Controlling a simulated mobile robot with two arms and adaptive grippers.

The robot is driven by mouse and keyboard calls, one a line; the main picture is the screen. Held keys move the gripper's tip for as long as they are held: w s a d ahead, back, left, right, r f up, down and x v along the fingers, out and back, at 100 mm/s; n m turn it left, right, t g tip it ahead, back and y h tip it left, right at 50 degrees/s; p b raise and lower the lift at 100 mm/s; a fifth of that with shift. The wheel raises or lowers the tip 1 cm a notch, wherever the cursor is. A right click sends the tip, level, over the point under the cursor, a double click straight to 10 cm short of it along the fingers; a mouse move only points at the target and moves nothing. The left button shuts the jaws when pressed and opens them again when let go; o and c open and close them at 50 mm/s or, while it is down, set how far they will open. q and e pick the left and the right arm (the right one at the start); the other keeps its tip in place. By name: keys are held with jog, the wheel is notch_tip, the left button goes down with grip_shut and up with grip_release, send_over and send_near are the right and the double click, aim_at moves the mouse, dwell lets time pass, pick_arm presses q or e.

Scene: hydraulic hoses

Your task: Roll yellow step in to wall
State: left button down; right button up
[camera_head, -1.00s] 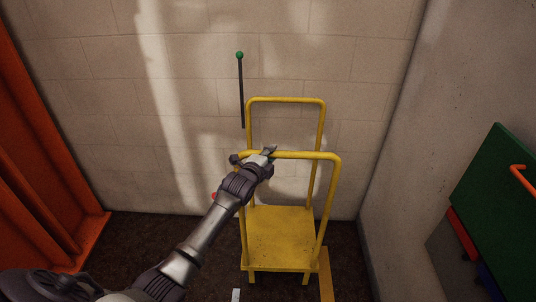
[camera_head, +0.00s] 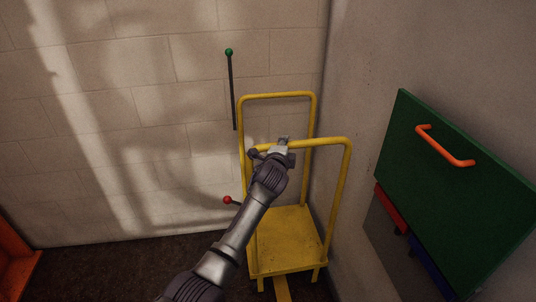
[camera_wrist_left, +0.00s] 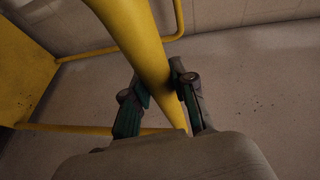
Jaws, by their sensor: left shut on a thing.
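The yellow step (camera_head: 288,243) stands on the dark floor in the corner of two walls, with a low platform and two tall hoop rails. Its far rail is close to the block wall (camera_head: 180,110). My left gripper (camera_head: 283,143) is at the top bar of the near rail. In the left wrist view, the fingers (camera_wrist_left: 160,95) are on both sides of the yellow bar (camera_wrist_left: 138,35), shut on it. My right gripper is in neither view.
A green panel (camera_head: 455,185) with an orange handle (camera_head: 445,146) is on the right, close to the step. A green-knobbed lever (camera_head: 231,85) and a red-knobbed lever (camera_head: 228,200) are by the back wall. Orange metal (camera_head: 15,262) is at lower left. Floor between is clear.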

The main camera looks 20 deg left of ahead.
pick_arm(q)
jog(key=shift+w+d, duration=0.4)
jog(key=shift+d, duration=0.45)
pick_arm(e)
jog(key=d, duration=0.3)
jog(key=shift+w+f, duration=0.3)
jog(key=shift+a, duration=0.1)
